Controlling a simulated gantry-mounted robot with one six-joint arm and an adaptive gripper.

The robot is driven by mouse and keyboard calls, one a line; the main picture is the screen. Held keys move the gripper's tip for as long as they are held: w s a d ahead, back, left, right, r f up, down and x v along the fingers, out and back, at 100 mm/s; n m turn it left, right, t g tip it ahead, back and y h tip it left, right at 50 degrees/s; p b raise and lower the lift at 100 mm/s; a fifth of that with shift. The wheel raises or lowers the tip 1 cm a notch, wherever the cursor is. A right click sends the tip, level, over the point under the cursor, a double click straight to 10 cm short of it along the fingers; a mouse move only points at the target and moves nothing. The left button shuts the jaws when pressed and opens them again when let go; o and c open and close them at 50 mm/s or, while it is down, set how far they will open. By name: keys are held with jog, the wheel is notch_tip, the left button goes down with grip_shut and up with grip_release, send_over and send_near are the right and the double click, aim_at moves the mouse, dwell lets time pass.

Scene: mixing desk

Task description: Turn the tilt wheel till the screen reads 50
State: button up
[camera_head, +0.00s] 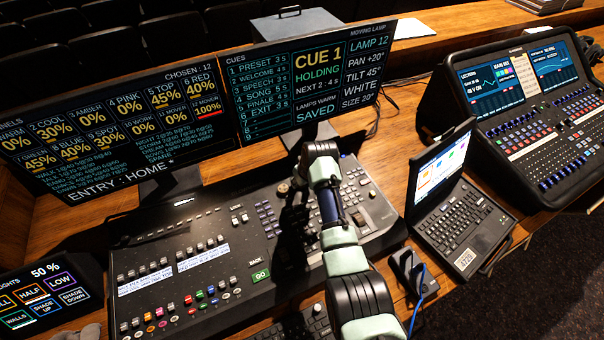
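The right monitor (308,72) shows the moving lamp's values in its right column: LAMP 12, PAN +20°, TILT 45°, WHITE, SIZE 20°. I cannot pick out the tilt wheel for sure. The lighting console (230,250) lies below the monitors, and my arm crosses over its right part. A small round light-coloured knob (283,188) shows just left of the arm. The far end of my arm is over the console's upper right part, below the right monitor. My gripper's fingers are dark or hidden there, so I cannot see whether they are open or touching a control.
The left monitor (110,120) lists channel levels. A laptop (455,205) stands right of the console, with a sound mixer (525,110) beyond it. A small touch panel (42,300) reads 50 % at lower left. A blue cable (415,310) runs at the front.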

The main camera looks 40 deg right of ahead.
jog(key=shift+m+h+p, duration=0.3)
jog(key=shift+m+p, duration=0.25)
jog(key=shift+m, duration=0.25)
jog(key=o, duration=1.2)
jog(key=shift+c, duration=0.2)
jog(key=v, duration=1.2)
jog(key=shift+a, duration=0.1)
jog(key=shift+w, duration=0.1)
